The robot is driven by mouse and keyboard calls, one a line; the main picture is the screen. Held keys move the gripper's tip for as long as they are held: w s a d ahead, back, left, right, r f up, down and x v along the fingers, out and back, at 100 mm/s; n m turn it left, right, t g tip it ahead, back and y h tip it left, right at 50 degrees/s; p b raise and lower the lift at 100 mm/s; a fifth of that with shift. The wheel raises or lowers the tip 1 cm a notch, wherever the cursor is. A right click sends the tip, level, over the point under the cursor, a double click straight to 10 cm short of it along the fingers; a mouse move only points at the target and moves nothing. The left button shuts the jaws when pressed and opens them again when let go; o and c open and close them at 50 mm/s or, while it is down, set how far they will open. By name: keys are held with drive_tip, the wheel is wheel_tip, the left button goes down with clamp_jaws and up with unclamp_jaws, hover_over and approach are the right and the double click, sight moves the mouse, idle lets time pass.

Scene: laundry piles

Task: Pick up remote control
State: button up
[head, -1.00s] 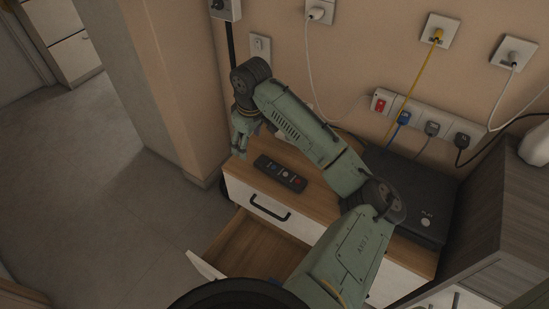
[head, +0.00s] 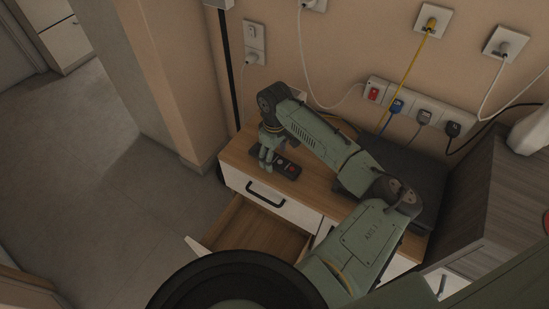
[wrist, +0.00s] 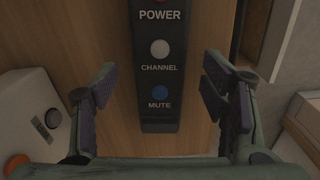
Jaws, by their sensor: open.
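The remote control (head: 287,167) is a dark bar with coloured buttons, lying flat on the wooden cabinet top (head: 240,150). In the wrist view the remote (wrist: 159,75) runs up the middle, with a white button marked CHANNEL and a blue one marked MUTE. My gripper (head: 266,163) is at the remote's left end in the head view and hides part of it. In the wrist view my gripper (wrist: 160,92) is open, one finger on each side of the remote, with gaps between. The remote's far end is cut off there.
An open drawer (head: 257,230) juts out below the cabinet top. A dark box (head: 425,175) stands at the right of the top. A power strip with plugs (head: 412,112) is on the wall behind. A white device (wrist: 38,115) lies at left in the wrist view.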

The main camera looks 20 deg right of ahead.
drive_tip(key=shift+f, duration=0.6)
drive_tip(key=shift+c, duration=0.6)
drive_tip(key=c, duration=1.2)
